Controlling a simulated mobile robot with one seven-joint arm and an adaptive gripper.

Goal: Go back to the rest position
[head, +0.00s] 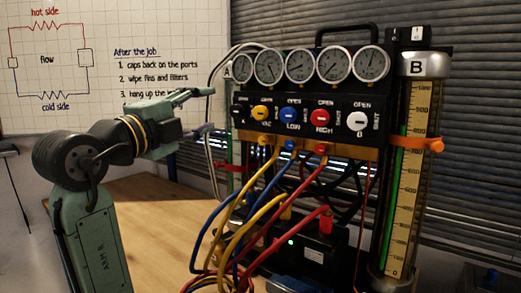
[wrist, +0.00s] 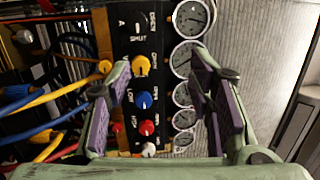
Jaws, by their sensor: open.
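My gripper (head: 207,110) is at the left of the gauge rig's black valve panel (head: 350,102) in the head view, its fingers spread and pointing toward it. In the wrist view my gripper (wrist: 160,75) shows two purple-padded fingers wide apart with nothing held. The yellow knob (wrist: 142,65), blue knob (wrist: 144,100), red knob (wrist: 147,128) and white knob (wrist: 149,149) appear between the fingers. The fingers look apart from the knobs, but the exact distance cannot be told. A row of round gauges (head: 300,66) sits above the panel.
Yellow, blue and red hoses (head: 272,200) hang below the panel. A graduated cylinder marked B (head: 412,160) with an orange clamp (head: 431,145) stands at the right. A wooden tabletop (head: 155,215) has bare room at the left. A whiteboard (head: 110,60) is behind my arm.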

